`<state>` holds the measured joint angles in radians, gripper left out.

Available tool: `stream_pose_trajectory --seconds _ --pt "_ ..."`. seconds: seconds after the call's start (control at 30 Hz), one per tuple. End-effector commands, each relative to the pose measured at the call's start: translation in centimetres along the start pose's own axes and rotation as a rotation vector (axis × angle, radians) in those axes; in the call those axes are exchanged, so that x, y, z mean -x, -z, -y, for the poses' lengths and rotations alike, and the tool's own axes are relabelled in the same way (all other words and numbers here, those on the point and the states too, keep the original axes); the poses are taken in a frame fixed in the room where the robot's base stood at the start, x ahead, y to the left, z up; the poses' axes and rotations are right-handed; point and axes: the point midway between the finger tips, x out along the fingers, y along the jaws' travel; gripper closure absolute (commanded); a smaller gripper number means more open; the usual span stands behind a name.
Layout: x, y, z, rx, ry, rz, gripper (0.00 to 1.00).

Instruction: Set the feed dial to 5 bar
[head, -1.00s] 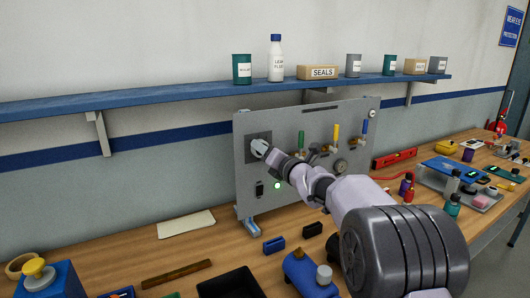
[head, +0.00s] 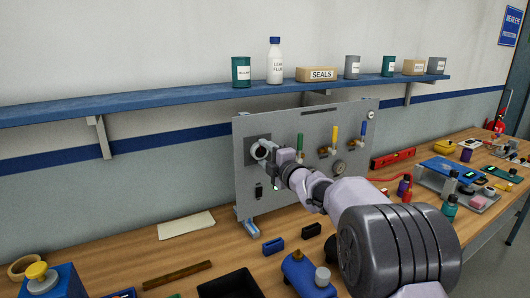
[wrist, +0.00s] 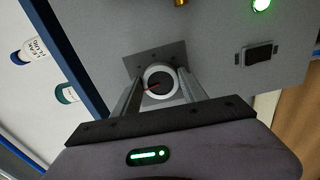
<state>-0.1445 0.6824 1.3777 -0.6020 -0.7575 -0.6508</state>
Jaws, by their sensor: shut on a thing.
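The feed dial (wrist: 160,70) is a round knob with a pale rim, a dark face and a red pointer line, on a dark square plate (wrist: 135,62) on the grey panel. My gripper (wrist: 158,82) is shut on the dial, with one finger on either side of it. In the head view my gripper (head: 266,151) is at the panel's upper left and covers much of the dial. I cannot read any scale marks around the dial.
The grey panel (head: 320,118) stands on the wooden bench. It bears yellow, green and blue-handled valves, a small gauge (head: 339,168) and a black switch (wrist: 259,54) beside a lit green lamp (wrist: 261,4). A blue shelf (head: 180,97) runs above.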

Motion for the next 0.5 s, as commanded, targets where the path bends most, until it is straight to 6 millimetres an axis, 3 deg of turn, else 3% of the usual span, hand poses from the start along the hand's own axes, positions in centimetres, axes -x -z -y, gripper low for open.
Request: stream_pose_trajectory --seconds 0.5 --pt "0.00 0.06 0.05 -0.488 0.000 0.000 0.91"
